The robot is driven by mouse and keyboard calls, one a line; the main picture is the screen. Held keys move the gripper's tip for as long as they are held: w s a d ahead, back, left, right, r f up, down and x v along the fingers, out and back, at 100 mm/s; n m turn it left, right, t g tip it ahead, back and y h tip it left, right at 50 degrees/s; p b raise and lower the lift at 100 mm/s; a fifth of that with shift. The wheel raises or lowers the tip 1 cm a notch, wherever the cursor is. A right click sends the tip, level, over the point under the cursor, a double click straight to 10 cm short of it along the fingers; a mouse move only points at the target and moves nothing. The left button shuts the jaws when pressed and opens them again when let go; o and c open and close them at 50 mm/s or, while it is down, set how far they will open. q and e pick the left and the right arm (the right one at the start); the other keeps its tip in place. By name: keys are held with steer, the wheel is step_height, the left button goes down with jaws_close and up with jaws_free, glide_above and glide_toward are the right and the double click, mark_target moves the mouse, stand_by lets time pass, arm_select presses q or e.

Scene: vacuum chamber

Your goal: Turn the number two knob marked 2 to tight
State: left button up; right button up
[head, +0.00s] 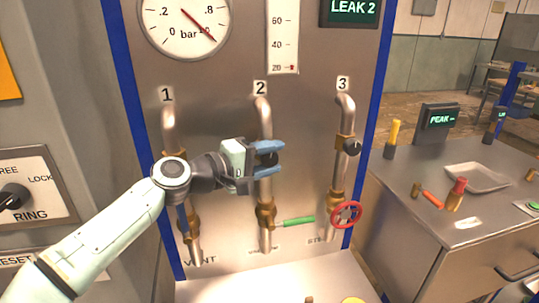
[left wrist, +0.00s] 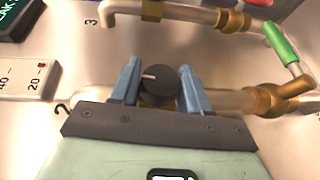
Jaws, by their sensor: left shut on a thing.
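The number 2 knob is a black round knob with a white pointer line, on the middle pipe below the label 2 (head: 260,87). My left gripper (head: 268,159) reaches it from the left in the head view, its blue fingers on either side of the knob, which they mostly hide there. In the left wrist view the black knob (left wrist: 158,86) sits between the two blue fingers, and the gripper is shut on it. The white line points left in that view. My right gripper is not in view.
A green lever handle (head: 298,221) sticks out below my gripper. A pressure dial (head: 186,22) is above. A metal bench (head: 440,215) with tools stands at the right.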

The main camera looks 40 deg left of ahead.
arm_select(q)
steer(key=o, duration=0.9)
steer(key=shift+s, duration=0.1)
steer(key=b+v, duration=0.1)
steer(key=v, duration=1.2)
steer(key=shift+s, duration=0.15)
steer(key=shift+o, duration=0.4)
